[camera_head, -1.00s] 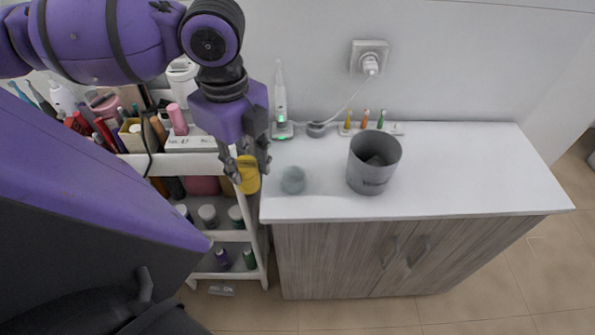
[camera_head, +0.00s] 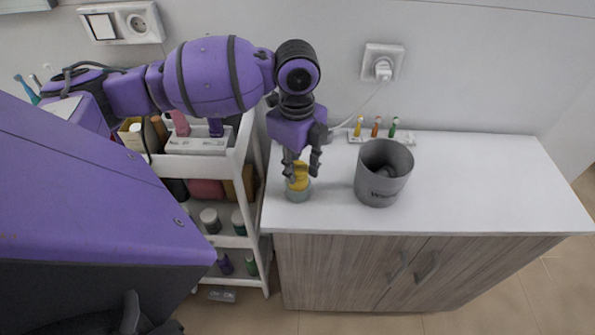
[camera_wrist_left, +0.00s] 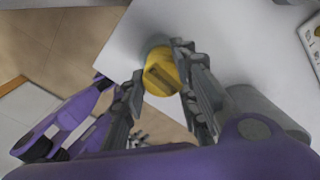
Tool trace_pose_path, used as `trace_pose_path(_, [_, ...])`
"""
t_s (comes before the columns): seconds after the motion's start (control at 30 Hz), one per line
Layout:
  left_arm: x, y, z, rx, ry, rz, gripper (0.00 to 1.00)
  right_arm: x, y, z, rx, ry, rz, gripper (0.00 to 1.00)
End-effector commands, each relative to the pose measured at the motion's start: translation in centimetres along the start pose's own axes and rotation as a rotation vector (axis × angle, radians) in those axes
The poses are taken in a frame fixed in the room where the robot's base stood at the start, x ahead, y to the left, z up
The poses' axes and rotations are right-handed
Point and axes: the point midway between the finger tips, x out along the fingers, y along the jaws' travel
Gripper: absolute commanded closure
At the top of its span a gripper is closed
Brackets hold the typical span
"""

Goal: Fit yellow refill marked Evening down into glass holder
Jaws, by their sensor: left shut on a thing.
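My left gripper (camera_head: 301,171) is shut on the yellow refill (camera_head: 299,183), fingers pointing down over the left end of the white counter. The glass holder (camera_head: 298,194), a small grey-green cup, stands on the counter directly under the refill. The refill's lower part overlaps the holder's mouth in the head view; I cannot tell how deep it sits. In the left wrist view the refill (camera_wrist_left: 161,74) shows its round yellow top with a dark bar between the fingers, and a little of the holder (camera_wrist_left: 157,42) shows behind it. No marking is readable. My right gripper is not in view.
A grey bin (camera_head: 383,172) stands on the white counter (camera_head: 470,185) to the right of the holder. A small rack (camera_head: 378,139) with coloured brush heads lies near the wall. The white cart (camera_head: 251,150) with cosmetics adjoins the counter's left end. The counter's right side is clear.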

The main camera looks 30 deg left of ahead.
Motion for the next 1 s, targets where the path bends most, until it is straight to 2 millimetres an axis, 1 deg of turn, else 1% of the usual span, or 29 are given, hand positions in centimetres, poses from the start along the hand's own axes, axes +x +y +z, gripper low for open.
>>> trace_pose_path(0.03, [1.1, 0.2, 0.0, -0.001, 0.0, 0.007, 0.98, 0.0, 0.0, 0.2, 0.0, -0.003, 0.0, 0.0])
trace_pose_path(0.1, [1.9, 0.2, 0.0, 0.0, 0.0, 0.004, 0.98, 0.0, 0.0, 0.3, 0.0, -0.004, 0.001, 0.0])
trace_pose_path(0.37, [2.0, 0.1, 0.0, 0.0, -0.001, 0.0, 0.98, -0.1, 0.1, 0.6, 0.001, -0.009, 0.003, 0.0])
trace_pose_path(0.5, [2.3, 0.1, 0.0, 0.0, -0.001, 0.0, 0.98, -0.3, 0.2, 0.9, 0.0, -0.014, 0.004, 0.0])
trace_pose_path(0.53, [2.3, 0.1, 0.1, 0.0, -0.002, 0.0, 0.69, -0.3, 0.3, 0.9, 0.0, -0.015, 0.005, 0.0])
trace_pose_path(0.6, [2.3, 0.1, 0.1, 0.0, -0.002, 0.0, 0.6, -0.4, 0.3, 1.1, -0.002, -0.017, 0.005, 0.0])
trace_pose_path(0.67, [2.3, 0.1, 0.1, 0.0, -0.002, 0.001, 0.53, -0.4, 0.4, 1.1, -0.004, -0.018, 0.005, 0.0])
trace_pose_path(1.0, [2.1, 0.1, 0.1, 0.0, -0.001, 0.0, 0.53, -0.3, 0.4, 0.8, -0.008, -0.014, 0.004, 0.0])
